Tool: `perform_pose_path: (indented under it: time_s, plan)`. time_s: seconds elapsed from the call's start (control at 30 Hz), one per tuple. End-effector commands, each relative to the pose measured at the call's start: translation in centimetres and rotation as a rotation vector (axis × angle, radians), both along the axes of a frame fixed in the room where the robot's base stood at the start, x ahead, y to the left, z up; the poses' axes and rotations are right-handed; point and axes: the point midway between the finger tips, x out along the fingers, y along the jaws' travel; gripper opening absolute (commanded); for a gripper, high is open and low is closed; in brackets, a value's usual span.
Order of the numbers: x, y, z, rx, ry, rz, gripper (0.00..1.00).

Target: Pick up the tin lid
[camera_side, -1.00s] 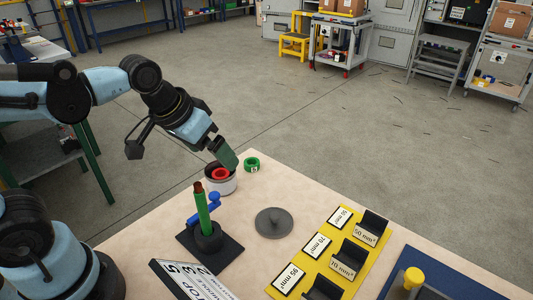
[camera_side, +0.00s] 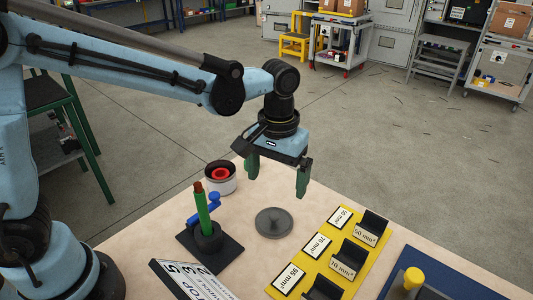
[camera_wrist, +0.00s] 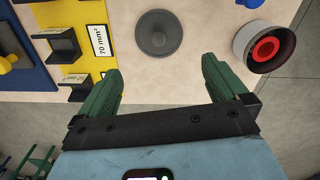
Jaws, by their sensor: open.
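The tin lid (camera_side: 273,223) is a round dark grey disc with a small knob in its middle, lying flat on the wooden table. It also shows at the top middle of the wrist view (camera_wrist: 164,35). My gripper (camera_side: 277,185) is open and empty, with its green fingers pointing down above the table, behind the lid in the side view. In the wrist view my gripper (camera_wrist: 158,70) has its two fingers apart, with the lid beyond their tips and between their lines. The white tin (camera_side: 220,177) stands open to the left, with a red ring inside.
A black stand (camera_side: 209,246) with a green post and blue handle stands left of the lid. A yellow board (camera_side: 318,268) with labelled black holders lies to the right. A blue mat (camera_side: 450,281) lies at the far right. Bare table surrounds the lid.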

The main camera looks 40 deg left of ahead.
Motion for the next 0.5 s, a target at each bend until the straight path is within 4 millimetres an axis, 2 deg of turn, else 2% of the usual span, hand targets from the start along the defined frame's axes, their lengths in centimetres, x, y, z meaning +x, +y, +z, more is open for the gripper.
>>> perform_pose_path:
  time_s: [0.23, 0.5]
  plan:
    - [0.0, 0.0, -3.7, -0.001, -0.001, -0.001, 1.0]
    - [0.0, 0.0, -5.3, -0.001, -0.002, -0.001, 1.0]
